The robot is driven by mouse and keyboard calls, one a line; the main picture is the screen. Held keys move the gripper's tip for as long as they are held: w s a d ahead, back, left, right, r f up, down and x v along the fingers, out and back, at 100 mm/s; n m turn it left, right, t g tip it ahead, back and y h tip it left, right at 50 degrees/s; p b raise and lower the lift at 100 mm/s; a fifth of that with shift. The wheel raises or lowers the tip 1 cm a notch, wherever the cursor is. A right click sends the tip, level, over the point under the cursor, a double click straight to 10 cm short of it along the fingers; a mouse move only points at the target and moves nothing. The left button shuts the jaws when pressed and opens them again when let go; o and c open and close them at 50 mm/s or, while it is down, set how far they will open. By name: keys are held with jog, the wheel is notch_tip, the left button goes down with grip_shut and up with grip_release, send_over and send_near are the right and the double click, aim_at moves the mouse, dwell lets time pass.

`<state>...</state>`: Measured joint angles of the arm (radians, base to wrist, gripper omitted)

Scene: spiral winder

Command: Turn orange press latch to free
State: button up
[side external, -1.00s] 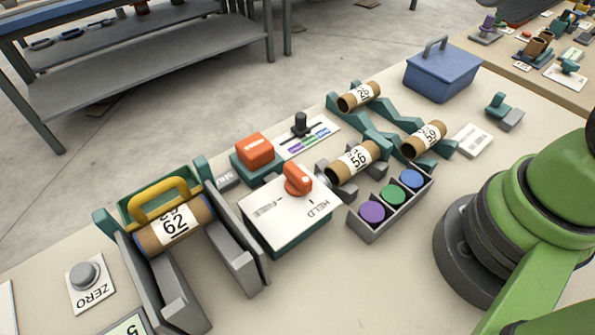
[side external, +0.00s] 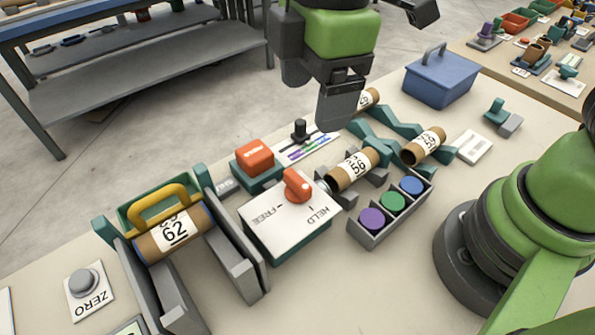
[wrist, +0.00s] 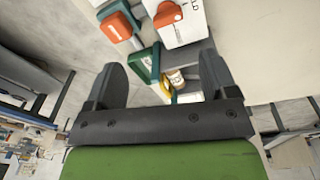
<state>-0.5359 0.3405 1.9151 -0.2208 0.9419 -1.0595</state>
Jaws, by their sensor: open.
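The orange press latch (side external: 297,186) is a knob on a white plate (side external: 275,215) marked FREE on the left and HELD on the right. A short tick on the plate lies near the knob on the HELD side. The knob also shows in the wrist view (wrist: 168,14), near the top edge. My gripper (side external: 337,125) hangs above and behind the latch, to its upper right in the side view, touching nothing. In the wrist view my gripper (wrist: 162,75) has its two fingers wide apart with nothing between them.
An orange button block (side external: 254,155) and a black slider knob (side external: 299,131) stand behind the latch. A cardboard tube marked 56 (side external: 350,172) and a three-cup tray (side external: 371,235) are to its right. A tube marked 62 (side external: 172,235) sits left. A blue box (side external: 442,78) stands at back right.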

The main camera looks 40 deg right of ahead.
aim_at(297, 178)
jog(key=a+f+n, duration=0.2)
jog(key=f, duration=0.1)
jog(key=shift+a+f+n+g+h, duration=0.15)
jog(key=shift+f+n+g+h, duration=0.15)
jog(key=shift+n+h, duration=0.1)
notch_tip(297, 178, down, 10)
jog(key=shift+r, duration=0.2)
jog(key=shift+c, duration=0.4)
jog(key=c, duration=0.9)
jog(key=shift+o, duration=0.2)
